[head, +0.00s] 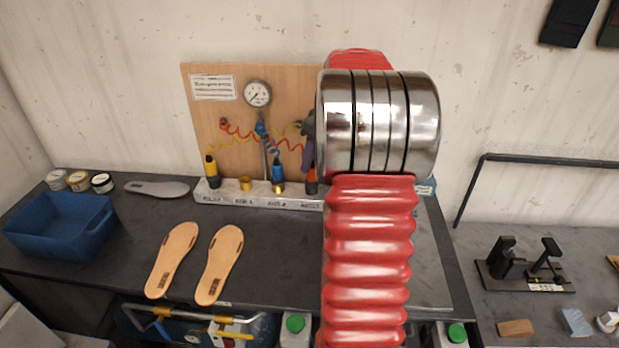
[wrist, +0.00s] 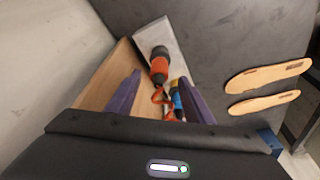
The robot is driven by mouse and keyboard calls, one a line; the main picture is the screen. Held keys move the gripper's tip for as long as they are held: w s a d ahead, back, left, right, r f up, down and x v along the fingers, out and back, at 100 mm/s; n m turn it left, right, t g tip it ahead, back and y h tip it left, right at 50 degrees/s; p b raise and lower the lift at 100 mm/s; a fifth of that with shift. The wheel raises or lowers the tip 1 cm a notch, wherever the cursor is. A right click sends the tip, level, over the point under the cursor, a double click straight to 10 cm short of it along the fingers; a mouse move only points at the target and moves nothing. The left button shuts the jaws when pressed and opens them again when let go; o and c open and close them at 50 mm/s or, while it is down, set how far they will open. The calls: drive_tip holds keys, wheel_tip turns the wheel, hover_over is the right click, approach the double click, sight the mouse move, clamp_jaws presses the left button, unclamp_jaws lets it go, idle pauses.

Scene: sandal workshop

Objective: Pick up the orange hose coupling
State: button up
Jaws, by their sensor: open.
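The orange hose coupling (wrist: 159,68), orange with black ends, stands on the pale base strip in the wrist view. In the head view only a small part of it (head: 311,188) shows beside my arm. My gripper (wrist: 159,77) is open, with a purple finger on either side of the coupling in the picture. I cannot tell whether the coupling is between the fingertips or just beyond them. No contact shows. In the head view one purple finger (head: 309,158) shows left of my arm, just above the coupling; the other is hidden.
A blue coupling (wrist: 177,98) is close by the right finger. A yellow-black coupling (head: 211,168) stands farther left on the base strip (head: 225,198). The wooden board (head: 200,120) with gauge (head: 257,93) and coiled hoses rises behind. Two insoles (head: 220,262) lie in front.

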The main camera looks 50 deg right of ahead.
sight(312, 166)
drive_tip(key=x, duration=0.4)
drive_tip(key=shift+d+f, duration=0.1)
drive_tip(key=shift+f, duration=0.35)
drive_tip(key=shift+c, duration=0.4)
clamp_jaws()
drive_tip(key=shift+r, duration=0.15)
wheel_tip(312, 166, up, 28)
drive_tip(key=shift+f, duration=0.1)
idle(0.7)
idle(0.5)
